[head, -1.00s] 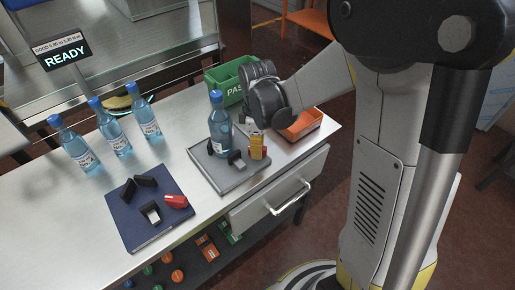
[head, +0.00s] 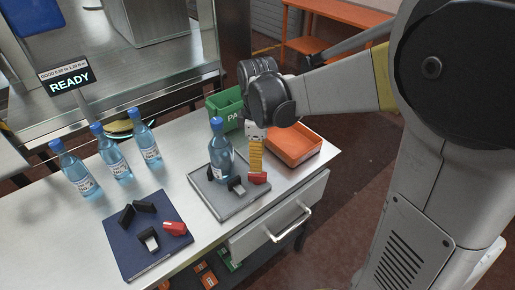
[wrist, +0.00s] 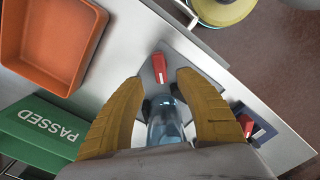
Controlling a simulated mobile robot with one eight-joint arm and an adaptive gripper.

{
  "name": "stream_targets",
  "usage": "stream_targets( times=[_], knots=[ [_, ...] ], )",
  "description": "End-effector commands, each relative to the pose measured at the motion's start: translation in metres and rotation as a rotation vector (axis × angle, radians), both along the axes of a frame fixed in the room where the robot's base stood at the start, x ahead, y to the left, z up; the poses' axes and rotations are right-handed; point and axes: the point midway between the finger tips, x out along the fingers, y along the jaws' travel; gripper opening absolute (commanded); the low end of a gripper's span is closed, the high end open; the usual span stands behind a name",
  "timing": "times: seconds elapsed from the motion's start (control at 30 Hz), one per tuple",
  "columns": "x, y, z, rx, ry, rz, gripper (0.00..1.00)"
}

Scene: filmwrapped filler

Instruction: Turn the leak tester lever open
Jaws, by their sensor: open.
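A grey fixture plate (head: 232,206) on the bench holds an upright blue bottle (head: 220,150) with a blue cap, beside a dark clamp block (head: 237,184). A red lever (head: 258,178) sits at the plate's right side; it also shows in the wrist view (wrist: 159,67), just beyond the gap between the fingertips. My gripper (head: 256,168) has yellow fingers pointing down just above this lever. In the wrist view, my gripper (wrist: 159,76) is open with nothing gripped, and the bottle (wrist: 166,125) shows low between the fingers. Whether a finger touches the lever cannot be told.
A dark blue plate (head: 140,262) with black blocks and another red lever (head: 174,228) lies at front left. Several bottles (head: 112,152) stand at back left. A green PASSED bin (head: 222,108) and an orange tray (head: 292,148) stand close. A READY display (head: 69,80) stands behind.

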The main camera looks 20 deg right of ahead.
Motion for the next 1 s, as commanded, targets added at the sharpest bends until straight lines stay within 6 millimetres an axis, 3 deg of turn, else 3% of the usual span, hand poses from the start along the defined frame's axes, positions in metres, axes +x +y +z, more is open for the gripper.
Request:
stream_targets(
  times=[0.1, 0.3, 0.83, 1.0],
  knots=[
    [0.0, 0.0, 0.023, 0.0, 0.0, 0.0, 0.41],
    [0.0, 0.0, 0.044, 0.0, 0.0, 0.0, 0.41],
    [-0.002, 0.0, 0.047, 0.0, -0.004, -0.007, 0.41],
    [-0.021, 0.0, 0.061, 0.006, -0.082, -0.145, 0.41]
  ],
)
